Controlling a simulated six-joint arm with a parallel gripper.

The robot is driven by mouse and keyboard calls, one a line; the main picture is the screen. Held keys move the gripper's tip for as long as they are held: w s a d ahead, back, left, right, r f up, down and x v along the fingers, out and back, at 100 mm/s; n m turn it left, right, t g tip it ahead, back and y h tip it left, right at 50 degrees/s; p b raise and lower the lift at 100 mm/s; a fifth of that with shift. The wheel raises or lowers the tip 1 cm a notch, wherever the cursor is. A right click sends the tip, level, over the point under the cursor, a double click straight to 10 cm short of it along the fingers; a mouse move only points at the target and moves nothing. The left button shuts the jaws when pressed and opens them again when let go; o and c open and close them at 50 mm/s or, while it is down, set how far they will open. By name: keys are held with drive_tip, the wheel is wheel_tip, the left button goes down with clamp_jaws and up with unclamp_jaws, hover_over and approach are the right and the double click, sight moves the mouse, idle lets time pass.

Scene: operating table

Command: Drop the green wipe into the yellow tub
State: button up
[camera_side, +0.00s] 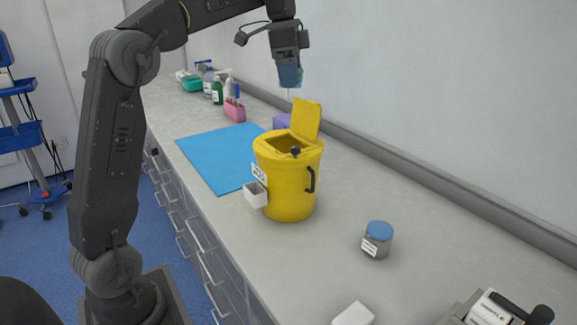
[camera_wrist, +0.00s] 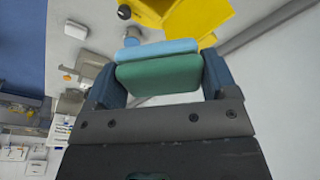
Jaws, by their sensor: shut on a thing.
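The green wipe (camera_wrist: 160,76) is pinched between the two blue fingers of my gripper (camera_wrist: 161,79) in the wrist view. A light blue layer lies against its far side; I cannot tell whether it is part of the wipe. In the side view my gripper (camera_side: 289,73) points down, high above the counter, and mostly hides the wipe. The yellow tub (camera_side: 287,190) stands upright on the counter below my gripper. Its lid (camera_side: 306,120) is raised. The tub also shows at the top of the wrist view (camera_wrist: 205,16), beyond the wipe.
A blue mat (camera_side: 215,158) lies left of the tub, and a small white box (camera_side: 255,195) is at its side. A jar with a blue lid (camera_side: 377,240) stands to the right. Bottles and a pink holder (camera_side: 234,111) are farther back. The wall runs along the counter's right.

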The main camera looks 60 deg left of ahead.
wheel_tip(320, 180, down, 10)
idle(0.8)
drive_tip(key=shift+d+f, duration=0.1)
drive_tip(key=o, duration=0.8)
drive_tip(key=r, duration=0.4)
drive_tip(key=s+a+r, duration=0.1)
drive_tip(key=r, duration=0.8)
drive_tip(key=shift+s+a+r, duration=0.15)
drive_tip(key=shift+s+r, duration=0.2)
drive_tip(key=s+d+f+n+t+y, duration=0.15)
drive_tip(key=s+d+f+n, duration=0.3)
drive_tip(key=s+d, duration=0.55)
drive_tip(key=s+d+f+n+t, duration=0.1)
drive_tip(key=s+d+f, duration=0.2)
drive_tip(key=s+f, duration=0.2)
drive_tip(key=s+d+f+n+t, duration=0.1)
drive_tip(key=s+d+f+n, duration=0.1)
drive_tip(key=s+f, duration=0.4)
wheel_tip(320, 180, down, 3)
drive_tip(key=shift+s+d+r+t, duration=0.1)
drive_tip(key=shift+s+d+t, duration=0.2)
drive_tip(key=shift+d, duration=0.45)
